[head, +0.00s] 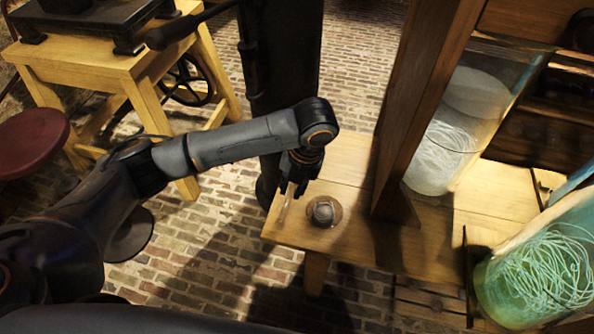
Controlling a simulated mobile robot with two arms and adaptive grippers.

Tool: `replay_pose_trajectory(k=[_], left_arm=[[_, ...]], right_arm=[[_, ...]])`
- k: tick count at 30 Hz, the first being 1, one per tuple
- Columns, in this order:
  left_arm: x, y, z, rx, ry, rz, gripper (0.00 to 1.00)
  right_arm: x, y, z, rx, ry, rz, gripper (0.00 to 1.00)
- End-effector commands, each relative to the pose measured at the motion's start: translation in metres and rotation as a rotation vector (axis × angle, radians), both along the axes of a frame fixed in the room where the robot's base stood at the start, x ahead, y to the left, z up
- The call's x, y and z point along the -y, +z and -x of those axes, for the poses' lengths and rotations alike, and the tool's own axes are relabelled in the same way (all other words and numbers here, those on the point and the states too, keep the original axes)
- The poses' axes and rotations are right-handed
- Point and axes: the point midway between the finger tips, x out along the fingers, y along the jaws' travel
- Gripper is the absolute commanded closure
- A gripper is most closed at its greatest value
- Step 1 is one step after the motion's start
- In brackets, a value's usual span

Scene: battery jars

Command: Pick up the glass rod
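My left gripper (294,186) points down over the near left corner of the wooden bench, just left of a small round grey object in a ring. Its dark fingers are small and shadowed, so I cannot tell whether they are open or shut. A faint, thin, pale streak (284,209) shows just below the fingers near the bench edge. It may be the glass rod, and I cannot tell whether the fingers touch it. My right gripper is not in view.
The small round grey object (323,212) sits on the bench (345,250). A wooden post (425,100) rises right of it. Glass jars with coiled pale strands stand at the right, one clear (440,150) and one greenish (535,275). A yellow wooden table (100,55) and red stool (30,140) are left.

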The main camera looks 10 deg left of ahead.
Motion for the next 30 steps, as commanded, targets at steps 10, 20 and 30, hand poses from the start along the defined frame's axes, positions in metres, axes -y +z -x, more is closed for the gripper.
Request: replay_pose_trajectory(k=[10, 20, 30], left_arm=[[-0.008, -0.045, 0.0, 0.002, 0.002, 0.001, 0.81], [-0.017, -0.086, 0.002, 0.001, 0.004, 0.001, 0.81], [-0.019, -0.096, 0.002, 0.004, 0.0, 0.002, 0.81]], right_arm=[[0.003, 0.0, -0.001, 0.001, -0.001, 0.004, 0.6], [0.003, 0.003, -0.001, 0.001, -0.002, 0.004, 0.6], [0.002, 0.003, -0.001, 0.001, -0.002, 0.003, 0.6]])
